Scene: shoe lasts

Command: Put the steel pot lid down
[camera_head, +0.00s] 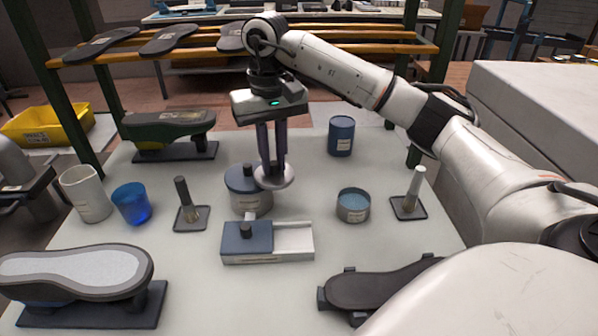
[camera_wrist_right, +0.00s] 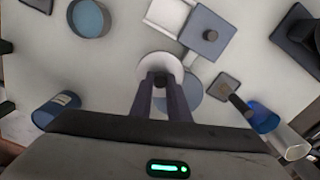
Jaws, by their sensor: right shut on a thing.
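The steel pot lid (camera_head: 275,179) is a pale round disc with a dark knob. My right gripper (camera_head: 272,158) is shut on its knob and points straight down. In the right wrist view the lid (camera_wrist_right: 159,62) sits between the fingertips (camera_wrist_right: 160,80) and partly overlaps a slate-blue round top. In the head view the lid hides part of a grey pot with a blue top (camera_head: 242,180). An open steel pot (camera_head: 353,207) with blue contents stands to the right. A dark part of my left arm's end (camera_head: 30,188) shows at the left edge; its jaws are unclear.
A blue-and-white box with a knob (camera_head: 247,240) lies in front of the lid. Small stands (camera_head: 192,217) and (camera_head: 409,207) flank the middle. A blue cup (camera_head: 131,204), white cup (camera_head: 86,194) and blue can (camera_head: 341,136) stand around. Bare table (camera_head: 310,180) shows between the pots.

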